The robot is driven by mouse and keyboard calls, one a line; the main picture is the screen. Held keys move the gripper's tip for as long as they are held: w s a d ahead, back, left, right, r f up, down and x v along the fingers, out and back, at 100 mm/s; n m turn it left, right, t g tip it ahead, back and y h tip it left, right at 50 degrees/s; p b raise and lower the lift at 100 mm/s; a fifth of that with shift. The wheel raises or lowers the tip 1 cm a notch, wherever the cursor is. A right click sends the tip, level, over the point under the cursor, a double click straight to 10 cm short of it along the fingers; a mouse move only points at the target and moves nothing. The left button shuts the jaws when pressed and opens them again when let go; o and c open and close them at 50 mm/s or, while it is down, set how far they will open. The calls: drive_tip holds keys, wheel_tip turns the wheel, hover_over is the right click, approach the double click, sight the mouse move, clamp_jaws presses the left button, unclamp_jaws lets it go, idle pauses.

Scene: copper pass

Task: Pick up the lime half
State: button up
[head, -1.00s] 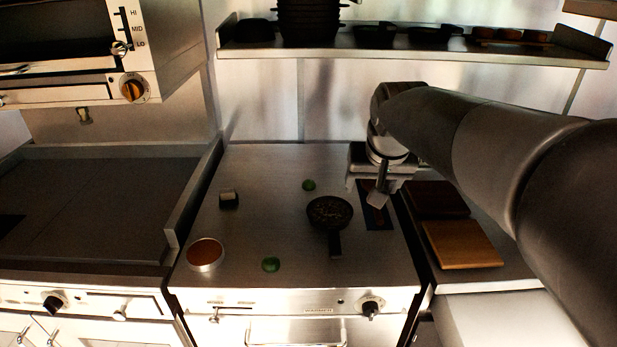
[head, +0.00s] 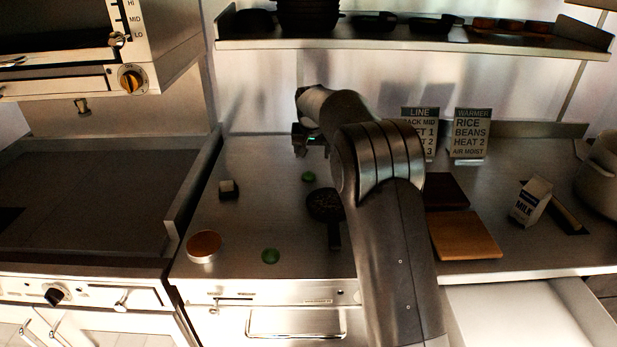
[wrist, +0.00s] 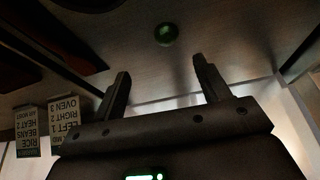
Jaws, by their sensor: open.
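Two small green rounded things lie on the steel counter in the head view: one at the back (head: 308,176) and one near the front (head: 270,256). I cannot tell for sure which is the lime half. My gripper (head: 311,148) is over the back of the counter, just behind the back green thing. In the wrist view my gripper (wrist: 161,72) has its fingers apart with nothing between them. A green rounded thing (wrist: 166,34) lies beyond the fingertips, apart from them, probably the back one.
A dark pan (head: 325,205) stands right of the green things, partly behind my arm. A small dark-and-white block (head: 228,189) and a round orange-brown dish (head: 203,246) are at left. Cutting boards (head: 463,236), a milk carton (head: 531,201) and signs (head: 470,133) are at right. A shelf (head: 400,43) hangs above.

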sight(308, 174)
drive_tip(key=x, duration=0.8)
drive_tip(key=a+x, duration=0.1)
drive_tip(key=x, duration=0.3)
drive_tip(key=shift+w+f, duration=0.2)
drive_tip(key=shift+f, duration=0.2)
drive_tip(key=shift+a, duration=0.1)
drive_tip(key=shift+c, duration=0.3)
drive_tip(key=c, duration=0.7)
